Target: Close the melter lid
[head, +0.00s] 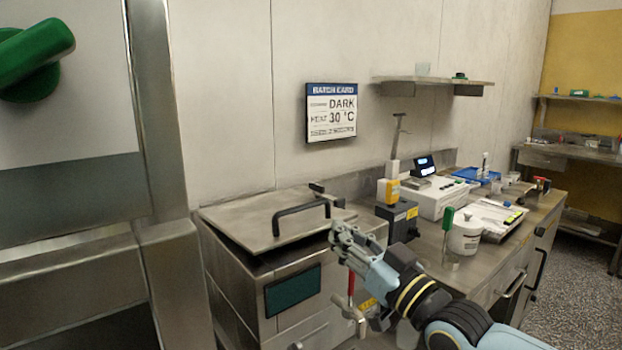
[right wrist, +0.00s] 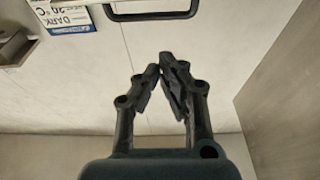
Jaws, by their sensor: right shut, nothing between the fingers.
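The melter is a steel box (head: 235,290) with a dark panel on its front, at the lower middle of the head view. Its flat steel lid (head: 245,222) lies low over the top, with a dark gap under its left and front edges. A black bar handle (head: 300,212) stands on the lid; a dark handle-like bar (right wrist: 150,13) also crosses the top of the right wrist view. My right gripper (head: 338,232) is shut and empty, just right of the lid's handle near the lid's right edge. Its fingertips (right wrist: 165,62) converge in the right wrist view. My left gripper is not visible.
A bench on the right holds a yellow-and-black device (head: 397,212), a white instrument (head: 440,197), a white jar (head: 465,235) and a tray (head: 490,220). A batch card (head: 331,112) hangs on the wall. A steel frame (head: 170,250) stands close on the left.

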